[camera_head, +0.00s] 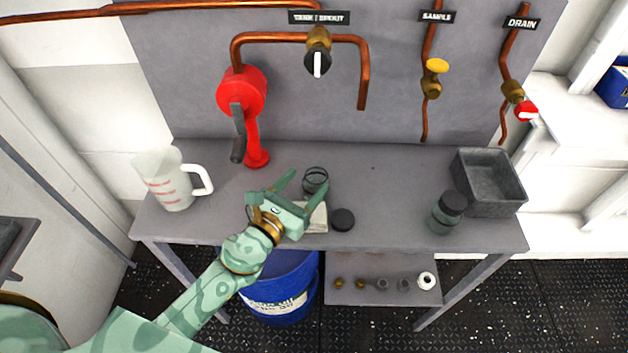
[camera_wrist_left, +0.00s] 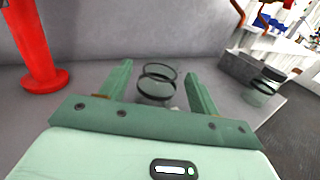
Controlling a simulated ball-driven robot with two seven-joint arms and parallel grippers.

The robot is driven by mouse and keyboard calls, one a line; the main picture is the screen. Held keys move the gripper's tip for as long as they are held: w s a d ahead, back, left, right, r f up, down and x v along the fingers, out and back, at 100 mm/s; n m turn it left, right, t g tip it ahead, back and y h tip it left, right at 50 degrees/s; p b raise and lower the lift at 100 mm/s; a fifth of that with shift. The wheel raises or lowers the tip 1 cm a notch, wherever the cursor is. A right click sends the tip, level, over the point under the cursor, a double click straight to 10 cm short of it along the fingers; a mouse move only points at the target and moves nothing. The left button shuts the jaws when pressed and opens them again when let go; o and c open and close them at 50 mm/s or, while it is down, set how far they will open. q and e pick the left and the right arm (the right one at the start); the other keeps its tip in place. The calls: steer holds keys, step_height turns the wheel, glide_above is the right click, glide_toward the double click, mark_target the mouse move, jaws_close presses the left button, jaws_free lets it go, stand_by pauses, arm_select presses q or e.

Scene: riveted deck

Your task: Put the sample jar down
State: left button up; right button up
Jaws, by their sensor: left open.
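A small open clear glass jar (camera_head: 315,181) stands upright on the grey bench. My left gripper (camera_head: 305,184) is open, with its fingers spread either side of the jar. In the left wrist view the jar (camera_wrist_left: 157,83) stands between the two fingers (camera_wrist_left: 158,88), with gaps to both. A black lid (camera_head: 342,219) lies on the bench to the right of the gripper. A second jar with a dark lid (camera_head: 448,212) stands near the bench's right end. My right gripper is out of view.
A white measuring jug (camera_head: 172,180) stands at left, near a red hand pump (camera_head: 243,110). A pale cloth (camera_head: 316,218) lies partly under my gripper. A grey metal tray (camera_head: 489,182) is at right. The middle of the bench (camera_head: 390,185) is clear.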

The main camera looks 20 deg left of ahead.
mark_target(321, 166)
arm_select(q)
steer(key=x, duration=0.6)
steer(key=shift+w+d, duration=0.25)
steer(key=shift+w, duration=0.05)
steer(key=c, duration=1.2)
steer(key=shift+r, duration=0.1)
